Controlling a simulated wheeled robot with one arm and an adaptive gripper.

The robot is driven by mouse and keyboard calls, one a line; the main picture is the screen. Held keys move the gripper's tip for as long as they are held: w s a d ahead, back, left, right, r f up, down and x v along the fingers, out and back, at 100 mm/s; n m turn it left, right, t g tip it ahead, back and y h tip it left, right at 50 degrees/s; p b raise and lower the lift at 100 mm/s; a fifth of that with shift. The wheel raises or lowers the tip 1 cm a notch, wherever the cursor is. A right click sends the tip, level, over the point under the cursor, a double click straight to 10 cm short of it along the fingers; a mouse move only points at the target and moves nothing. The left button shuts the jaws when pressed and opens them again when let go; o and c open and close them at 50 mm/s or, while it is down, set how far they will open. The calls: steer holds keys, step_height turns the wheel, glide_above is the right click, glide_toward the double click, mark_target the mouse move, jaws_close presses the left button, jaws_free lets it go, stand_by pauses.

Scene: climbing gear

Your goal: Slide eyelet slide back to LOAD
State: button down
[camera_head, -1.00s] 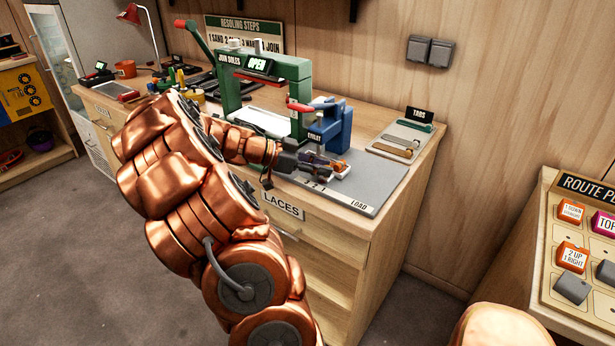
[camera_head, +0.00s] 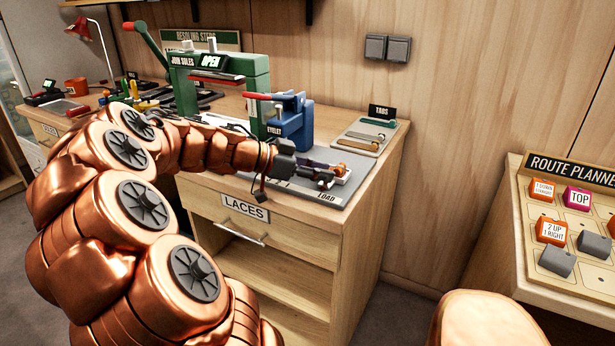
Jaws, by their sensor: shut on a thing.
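The eyelet slide (camera_head: 341,178) is a small light carriage with an orange-brown part on top. It sits on the grey base plate (camera_head: 361,190), just behind the printed LOAD mark (camera_head: 326,199). My gripper (camera_head: 318,168) reaches in from the left and is shut on the slide; its fingers hide part of it. The blue eyelet press (camera_head: 296,124) with a red lever stands behind my gripper, and the slide is in front of and to the right of it. My arm hides part of the number marks on the plate.
A green sole press (camera_head: 257,92) reading OPEN stands left of the eyelet press. The LACES drawer (camera_head: 245,207) is below. A route planner panel (camera_head: 516,228) stands at right, with open floor between.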

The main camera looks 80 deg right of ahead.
steer(key=shift+s+a+b, duration=0.2)
steer(key=shift+s+b, duration=0.1)
steer(key=shift+s, duration=0.3)
steer(key=shift+s+a+b, duration=0.15)
steer(key=shift+s+b, duration=0.1)
steer(key=shift+s, duration=0.3)
steer(key=c, duration=1)
jaws_free()
steer(key=shift+s, duration=0.1)
steer(key=shift+w+a+r, duration=0.15)
steer(key=shift+w, duration=0.25)
steer(key=v, duration=1.1)
